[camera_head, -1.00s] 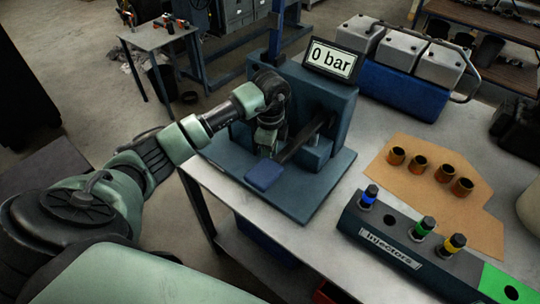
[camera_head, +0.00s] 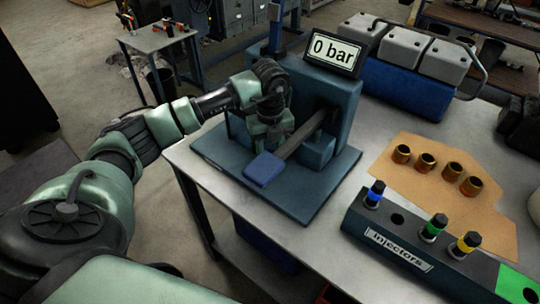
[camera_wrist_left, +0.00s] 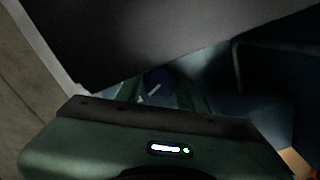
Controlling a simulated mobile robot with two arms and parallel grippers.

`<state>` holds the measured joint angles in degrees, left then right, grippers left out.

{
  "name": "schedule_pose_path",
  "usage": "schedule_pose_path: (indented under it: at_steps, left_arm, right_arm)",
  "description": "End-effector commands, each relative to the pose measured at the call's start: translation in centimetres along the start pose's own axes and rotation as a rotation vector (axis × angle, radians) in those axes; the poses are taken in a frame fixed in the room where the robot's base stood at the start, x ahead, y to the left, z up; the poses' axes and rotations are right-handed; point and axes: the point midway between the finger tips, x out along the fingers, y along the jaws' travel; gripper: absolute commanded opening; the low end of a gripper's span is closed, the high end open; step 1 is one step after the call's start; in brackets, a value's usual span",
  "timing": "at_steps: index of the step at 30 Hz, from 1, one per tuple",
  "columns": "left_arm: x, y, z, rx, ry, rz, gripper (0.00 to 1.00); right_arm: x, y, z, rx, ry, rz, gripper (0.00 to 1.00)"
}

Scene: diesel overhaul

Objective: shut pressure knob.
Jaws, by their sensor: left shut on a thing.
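The blue pressure knob with a white mark (camera_wrist_left: 157,88) shows in the left wrist view, between the green fingers of my left gripper (camera_wrist_left: 158,97). The gripper is shut on it. In the head view my left gripper (camera_head: 268,138) points down at the dark blue test stand (camera_head: 346,105), behind the lever, and hides the knob. The stand's display (camera_head: 335,52) reads 0 bar. My right gripper is in neither view.
The stand's lever with a blue pad (camera_head: 265,168) lies close to my gripper. An injector rack (camera_head: 400,235) and several brass sleeves on a cardboard sheet (camera_head: 475,212) are to the right. A blue engine block with grey covers (camera_head: 405,90) stands behind.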

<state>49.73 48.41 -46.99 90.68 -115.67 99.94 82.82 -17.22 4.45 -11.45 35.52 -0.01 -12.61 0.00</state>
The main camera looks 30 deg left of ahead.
Motion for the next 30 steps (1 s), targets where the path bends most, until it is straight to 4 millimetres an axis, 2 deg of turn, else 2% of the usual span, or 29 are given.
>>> schedule_pose_path:
  at_steps: [6,13,30]
  left_arm:
    - [0.0,-0.1,0.1,0.150,-0.002,-0.005,0.00]
    - [-0.1,-0.1,0.1,0.249,-0.003,-0.005,0.00]
    - [-0.2,-0.1,0.1,0.293,-0.003,-0.004,0.00]
  right_arm:
    - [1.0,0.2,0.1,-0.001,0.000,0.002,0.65]
    - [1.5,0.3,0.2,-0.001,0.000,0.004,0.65]
    - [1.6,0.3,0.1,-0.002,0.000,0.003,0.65]
